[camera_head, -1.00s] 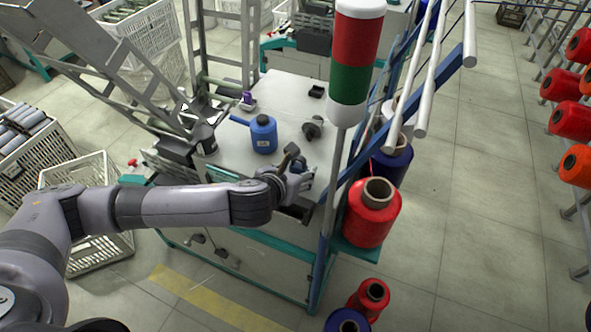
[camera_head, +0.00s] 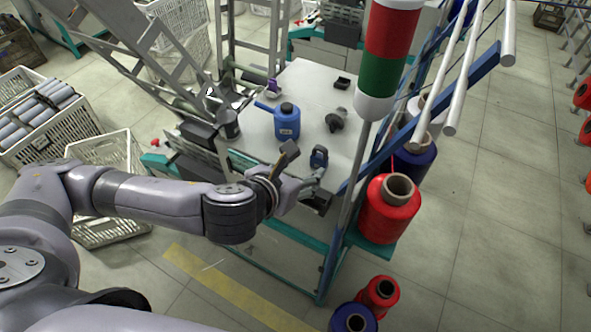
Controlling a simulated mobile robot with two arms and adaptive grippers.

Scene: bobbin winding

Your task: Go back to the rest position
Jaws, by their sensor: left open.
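My left arm comes in from the left and reaches across the front of the white-topped machine table (camera_head: 312,92). My left gripper (camera_head: 302,170) is open at the table's front edge, with nothing seen between its fingers. A small dark blue part (camera_head: 319,157) sits at the table edge just beyond the gripper; I cannot tell what it is. A blue bottle (camera_head: 287,121) stands upright on the table behind the gripper, apart from it. My right gripper is not in view.
A dark grey part (camera_head: 335,120) lies on the table. Red spool (camera_head: 390,208) stands at the table's right side, below a red-green-white lamp post (camera_head: 390,55). Crates (camera_head: 108,150) stand left. More spools (camera_head: 379,293) are on the floor. The right aisle (camera_head: 480,230) is clear.

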